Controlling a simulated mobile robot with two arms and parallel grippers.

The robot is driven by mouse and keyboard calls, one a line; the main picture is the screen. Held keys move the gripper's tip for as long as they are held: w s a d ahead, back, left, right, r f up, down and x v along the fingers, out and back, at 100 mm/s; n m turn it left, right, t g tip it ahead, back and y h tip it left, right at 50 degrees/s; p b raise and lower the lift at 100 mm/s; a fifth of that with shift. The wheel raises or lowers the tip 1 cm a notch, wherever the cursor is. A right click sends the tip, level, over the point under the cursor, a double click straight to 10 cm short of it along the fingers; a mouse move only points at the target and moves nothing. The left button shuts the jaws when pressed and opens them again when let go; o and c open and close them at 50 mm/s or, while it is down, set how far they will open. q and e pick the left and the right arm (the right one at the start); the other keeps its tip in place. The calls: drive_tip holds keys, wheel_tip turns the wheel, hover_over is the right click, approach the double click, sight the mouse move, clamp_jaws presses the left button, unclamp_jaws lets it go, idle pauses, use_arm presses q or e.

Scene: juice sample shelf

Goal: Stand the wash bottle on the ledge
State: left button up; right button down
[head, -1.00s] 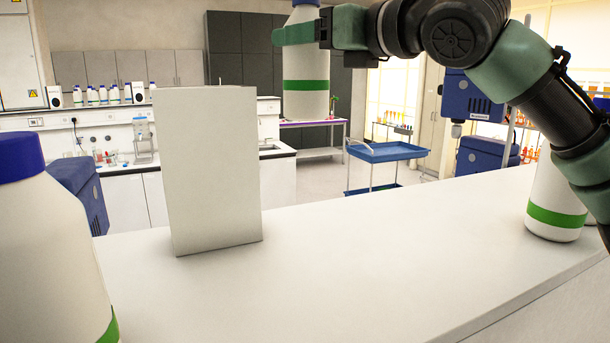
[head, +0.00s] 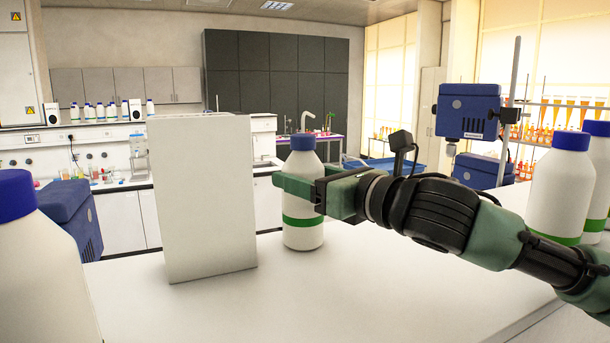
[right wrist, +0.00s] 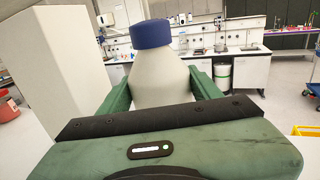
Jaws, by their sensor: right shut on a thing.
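The wash bottle (head: 302,234) is white with a blue cap and a green band. It is upright in the head view, right of a white block, with its base at the surface of the white ledge (head: 225,305). I cannot tell for sure whether the base touches. My right gripper (head: 300,188) is shut around the bottle's upper body. In the right wrist view the bottle (right wrist: 158,78) sits between the green fingers, its cap clear above them. My left gripper is not in view.
A tall white block (head: 205,200) stands just left of the held bottle. A similar bottle (head: 40,270) is close at the left front. More bottles (head: 562,190) stand at the right, behind my right arm. The ledge's front middle is clear.

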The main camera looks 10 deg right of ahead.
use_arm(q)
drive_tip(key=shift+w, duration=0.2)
use_arm(e)
drive_tip(key=shift+c, duration=1.9)
unclamp_jaws()
drive_tip(key=shift+f, duration=0.1)
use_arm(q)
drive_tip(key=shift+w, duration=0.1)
use_arm(e)
drive_tip(key=shift+o, duration=0.3)
use_arm(q)
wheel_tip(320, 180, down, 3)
drive_tip(key=b, duration=0.3)
use_arm(e)
drive_tip(key=v, duration=1.2)
